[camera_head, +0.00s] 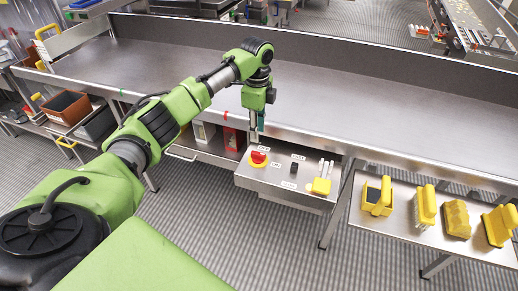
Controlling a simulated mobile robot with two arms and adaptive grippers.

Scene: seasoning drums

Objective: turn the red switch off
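The red switch (258,157) sits on a yellow base at the left of a grey control panel (278,186) under the table's front edge. My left gripper (254,138) points down just above and behind the red switch, close to it. From this view I cannot tell whether its fingers touch the switch. The fingers look thin and near each other, and their opening is too small to make out. My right gripper is not in view.
The panel also carries a black knob (294,167) and a yellow part (321,186). A long steel table (340,105) lies behind it. A side shelf at right holds several yellow brushes or blocks (456,218). Bins (66,107) stand at far left.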

